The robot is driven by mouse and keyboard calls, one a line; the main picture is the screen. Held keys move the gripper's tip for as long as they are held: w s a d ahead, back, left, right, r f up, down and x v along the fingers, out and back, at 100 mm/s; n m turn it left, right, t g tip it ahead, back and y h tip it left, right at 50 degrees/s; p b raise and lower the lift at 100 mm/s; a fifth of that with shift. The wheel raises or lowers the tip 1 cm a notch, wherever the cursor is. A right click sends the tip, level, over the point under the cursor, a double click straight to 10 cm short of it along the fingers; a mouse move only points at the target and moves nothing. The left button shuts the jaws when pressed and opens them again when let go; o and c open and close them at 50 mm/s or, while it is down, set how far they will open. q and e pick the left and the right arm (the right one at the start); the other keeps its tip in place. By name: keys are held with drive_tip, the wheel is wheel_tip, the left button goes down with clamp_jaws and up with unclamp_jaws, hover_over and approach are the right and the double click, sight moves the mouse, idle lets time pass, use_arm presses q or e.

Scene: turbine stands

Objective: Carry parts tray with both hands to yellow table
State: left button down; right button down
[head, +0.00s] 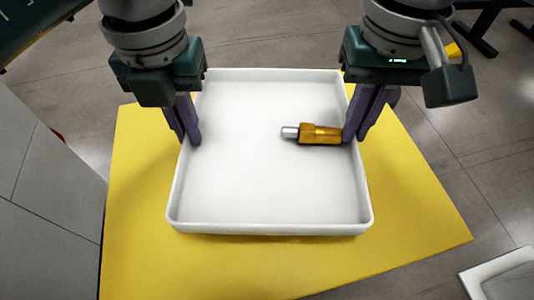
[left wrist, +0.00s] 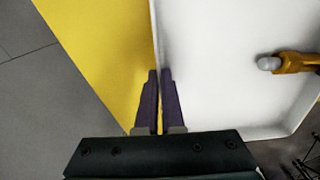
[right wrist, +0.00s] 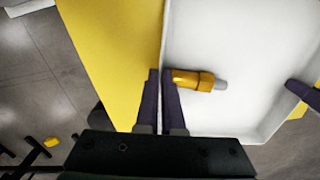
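The white parts tray (head: 265,215) is over the yellow table (head: 140,255); whether it rests on the top or hangs just above it, I cannot tell. A brass part with a silver tip (head: 318,134) lies in the tray near its right wall. My left gripper (head: 190,140) is shut on the tray's left wall, with one finger on each side, as the left wrist view (left wrist: 160,75) shows. My right gripper (head: 352,138) is shut on the right wall in the same way, close to the brass part; it also shows in the right wrist view (right wrist: 161,75).
A grey cabinet-like block (head: 45,185) stands left of the yellow table. A white object (head: 505,275) is at the lower right on or near the grey tiled floor. Dark legs of furniture (head: 485,25) show at the top right. The table around the tray is bare.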

sight(194, 149)
use_arm(q)
drive_tip(key=shift+w+a+f, duration=0.1)
drive_tip(key=shift+a+f, duration=0.05)
drive_tip(key=shift+f, duration=0.05)
use_arm(e)
drive_tip(key=shift+w+d+f, duration=0.1)
drive_tip(key=shift+f, duration=0.1)
